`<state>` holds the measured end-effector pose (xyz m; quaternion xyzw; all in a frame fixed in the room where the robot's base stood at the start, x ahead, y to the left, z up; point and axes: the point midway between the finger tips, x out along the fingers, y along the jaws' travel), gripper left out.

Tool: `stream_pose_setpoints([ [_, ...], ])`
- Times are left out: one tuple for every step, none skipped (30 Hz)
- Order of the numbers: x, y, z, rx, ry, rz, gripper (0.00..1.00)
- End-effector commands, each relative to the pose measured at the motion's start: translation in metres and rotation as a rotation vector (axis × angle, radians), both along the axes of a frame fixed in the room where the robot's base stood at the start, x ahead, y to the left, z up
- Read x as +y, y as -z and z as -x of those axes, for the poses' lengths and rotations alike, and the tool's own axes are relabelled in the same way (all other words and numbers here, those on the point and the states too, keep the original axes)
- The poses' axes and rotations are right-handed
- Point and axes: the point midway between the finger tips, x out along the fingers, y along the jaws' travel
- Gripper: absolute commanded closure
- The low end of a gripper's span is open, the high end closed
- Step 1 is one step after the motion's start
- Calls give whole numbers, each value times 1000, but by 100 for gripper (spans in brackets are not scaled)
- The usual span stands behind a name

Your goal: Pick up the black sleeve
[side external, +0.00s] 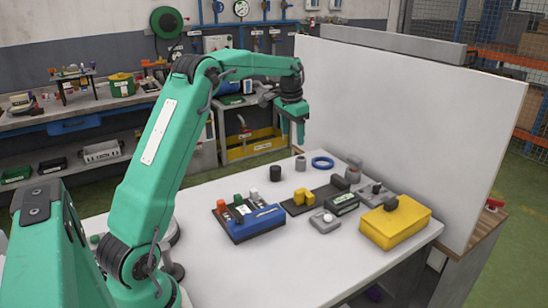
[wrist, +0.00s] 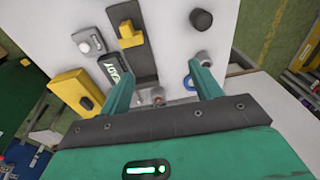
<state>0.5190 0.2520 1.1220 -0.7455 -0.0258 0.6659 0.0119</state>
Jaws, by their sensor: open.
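The black sleeve (side external: 275,173) is a short dark cylinder standing upright on the white table, left of a small grey cylinder (side external: 300,163). In the wrist view the sleeve (wrist: 201,19) shows near the top, right of centre, beyond the right fingertip. My gripper (side external: 292,138) hangs above the table, higher than the sleeve and slightly to its right in the side view. In the wrist view my gripper (wrist: 163,82) has its green fingers spread wide, with nothing held between them. The sleeve is apart from both fingers.
A blue ring (side external: 322,163) lies right of the grey cylinder. A blue-based block with coloured pegs (side external: 253,223), a dark rail with a yellow piece (side external: 302,196), a grey button block (side external: 325,222) and a yellow box (side external: 395,222) stand nearer. A white panel (side external: 410,120) rises behind.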

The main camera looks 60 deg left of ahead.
Motion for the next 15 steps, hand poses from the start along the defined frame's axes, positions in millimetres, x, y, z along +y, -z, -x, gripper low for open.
stream_pose_setpoints([
  [12,11,-4,13,-3,5,37],
  [18,17,-6,19,-3,7,37],
  [26,25,-8,27,-4,10,37],
  [32,30,-10,31,-5,12,37],
  [38,36,-11,38,-4,14,37],
  [46,44,-13,45,-5,17,37],
  [52,50,-14,51,-7,21,37],
  [58,57,-15,56,-7,23,37],
  [65,65,-16,64,-6,27,37],
  [71,72,-16,70,-7,29,37],
  [77,78,-16,75,-8,32,37],
  [84,86,-16,81,-7,35,37],
  [88,92,-16,86,-6,38,37],
  [93,97,-16,90,-6,40,37],
  [98,103,-15,95,-8,44,37],
])
